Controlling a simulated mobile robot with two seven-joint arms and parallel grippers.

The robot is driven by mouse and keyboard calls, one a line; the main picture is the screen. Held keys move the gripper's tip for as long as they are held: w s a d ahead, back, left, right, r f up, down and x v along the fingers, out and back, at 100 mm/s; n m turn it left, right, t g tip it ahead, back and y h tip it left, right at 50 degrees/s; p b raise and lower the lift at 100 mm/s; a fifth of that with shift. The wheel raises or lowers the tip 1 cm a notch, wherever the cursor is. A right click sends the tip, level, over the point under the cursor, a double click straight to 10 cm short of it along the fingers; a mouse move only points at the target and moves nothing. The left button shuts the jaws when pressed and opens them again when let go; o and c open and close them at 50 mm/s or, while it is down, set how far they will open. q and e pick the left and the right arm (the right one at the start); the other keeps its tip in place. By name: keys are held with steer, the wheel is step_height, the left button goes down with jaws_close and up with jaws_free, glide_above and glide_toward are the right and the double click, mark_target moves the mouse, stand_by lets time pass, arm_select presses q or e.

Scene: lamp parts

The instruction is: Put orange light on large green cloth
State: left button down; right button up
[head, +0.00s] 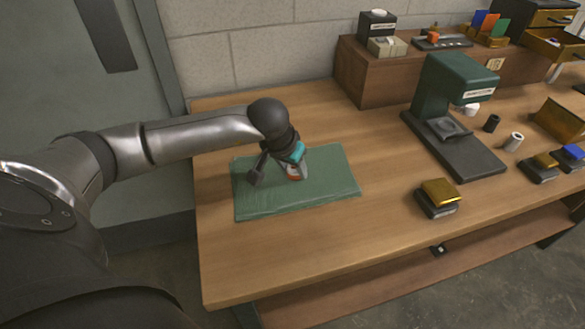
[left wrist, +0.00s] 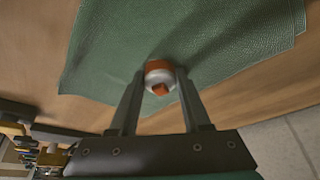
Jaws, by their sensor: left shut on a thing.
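The large green cloth (head: 335,176) lies flat on the left part of the wooden table; it also fills the upper part of the left wrist view (left wrist: 190,40). The orange light (head: 293,173) is a small round piece with orange and whitish parts. In the left wrist view the light (left wrist: 159,76) sits between the two fingertips. My left gripper (left wrist: 158,88) is shut on the light, over the cloth. In the head view the gripper partly hides the light, and I cannot tell whether the light touches the cloth. My right gripper is not in view.
A dark green press-like machine (head: 455,85) stands right of the cloth. A gold-topped block (head: 438,195) sits near the front edge. Small cylinders (head: 513,141) and more blocks lie at the right. A wooden riser (head: 375,75) with boxes is at the back.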

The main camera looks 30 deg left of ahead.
mark_target(292, 169)
arm_select(q)
steer(key=shift+s+f, duration=0.45)
steer(key=shift+f, duration=0.2)
steer(key=shift+c, duration=1.8)
jaws_free()
steer(key=shift+g, duration=0.3)
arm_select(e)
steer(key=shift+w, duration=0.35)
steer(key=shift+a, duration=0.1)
arm_select(q)
steer(key=shift+r+p, duration=0.3)
steer(key=shift+p, duration=0.1)
steer(key=v, duration=0.2)
steer(key=p+v, duration=0.1)
steer(key=v, duration=0.3)
steer(key=shift+w+a+p, duration=0.15)
steer(key=shift+w+p, duration=0.15)
steer(key=shift+p, duration=0.05)
steer(key=v, duration=0.7)
steer(key=shift+p, duration=0.45)
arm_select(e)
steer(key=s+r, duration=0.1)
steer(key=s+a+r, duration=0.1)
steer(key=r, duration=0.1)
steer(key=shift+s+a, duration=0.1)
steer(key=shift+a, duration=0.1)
